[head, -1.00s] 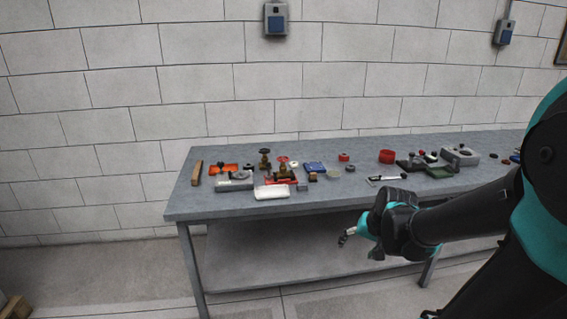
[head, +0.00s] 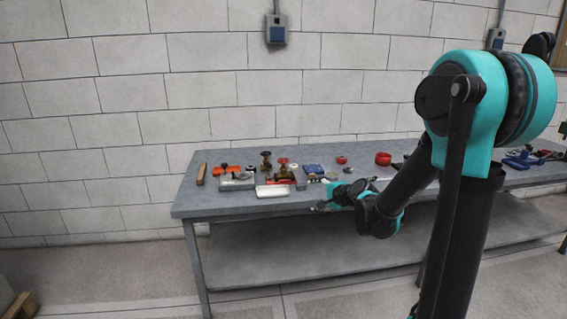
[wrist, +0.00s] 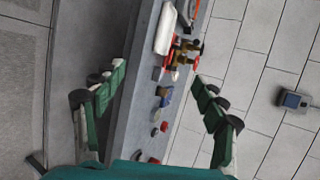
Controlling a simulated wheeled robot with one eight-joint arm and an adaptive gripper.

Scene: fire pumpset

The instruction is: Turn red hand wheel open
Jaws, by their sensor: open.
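The red hand wheel (head: 283,161) sits on top of a brass valve (head: 284,173) on the grey workbench (head: 225,206). In the wrist view the red hand wheel (wrist: 196,63) shows small, beyond and between the fingers. A second brass valve with a dark wheel (head: 266,154) stands just left of it. My gripper (head: 320,206) is at the bench's front edge, right of and nearer than the valve, apart from it. In the wrist view my gripper (wrist: 158,78) has its two green fingers spread wide with nothing between them.
A white tray (head: 273,191) lies in front of the valves. A wooden block (head: 201,173) lies at the left end. A brick wall stands behind.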

